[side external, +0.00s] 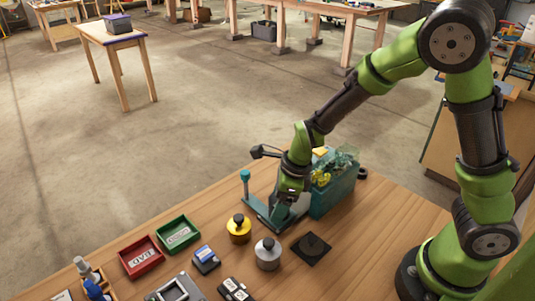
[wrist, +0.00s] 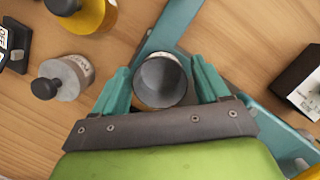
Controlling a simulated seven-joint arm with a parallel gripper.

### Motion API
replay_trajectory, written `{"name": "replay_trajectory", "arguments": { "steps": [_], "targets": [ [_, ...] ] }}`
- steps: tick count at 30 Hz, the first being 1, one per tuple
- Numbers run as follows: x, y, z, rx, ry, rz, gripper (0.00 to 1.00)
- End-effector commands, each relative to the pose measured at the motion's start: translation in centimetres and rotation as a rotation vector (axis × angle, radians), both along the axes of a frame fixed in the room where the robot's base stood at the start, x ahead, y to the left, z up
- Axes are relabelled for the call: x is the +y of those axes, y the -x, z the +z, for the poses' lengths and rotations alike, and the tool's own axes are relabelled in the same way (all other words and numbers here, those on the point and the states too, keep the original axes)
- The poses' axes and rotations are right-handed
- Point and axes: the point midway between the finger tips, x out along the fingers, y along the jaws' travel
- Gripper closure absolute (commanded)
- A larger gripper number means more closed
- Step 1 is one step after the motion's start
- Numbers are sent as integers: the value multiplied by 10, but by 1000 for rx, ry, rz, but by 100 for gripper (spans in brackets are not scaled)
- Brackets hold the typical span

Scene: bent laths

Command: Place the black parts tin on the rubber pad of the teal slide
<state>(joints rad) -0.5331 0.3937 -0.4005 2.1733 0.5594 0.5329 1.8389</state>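The black parts tin (wrist: 161,82) is a round open cup with a dark grey inside and a strip of label at its rim. It sits between the two teal fingers of my gripper (wrist: 161,78), which press close on both sides. In the side view my gripper (side external: 288,203) is low over the teal slide (side external: 262,212) and hides the tin. The slide also shows in the wrist view (wrist: 178,22), running behind the tin. The rubber pad is not visible. I cannot tell whether the tin rests on the slide or hangs just above it.
A yellow weight (side external: 239,229) and a grey weight (side external: 267,254) stand left of the slide. A teal bin (side external: 334,193) stands close to the right. Red (side external: 141,257) and green (side external: 178,235) trays lie further left.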

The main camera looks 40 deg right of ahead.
Motion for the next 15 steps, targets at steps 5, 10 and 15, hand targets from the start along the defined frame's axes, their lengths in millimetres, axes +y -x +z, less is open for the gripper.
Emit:
{"name": "replay_trajectory", "arguments": {
  "steps": [5,10,15],
  "targets": [
    [0,0,0,0,0,0,18],
    [1,0,2,0,-1,0,18],
    [-1,2,20,-4,-3,3,18]
  ]
}}
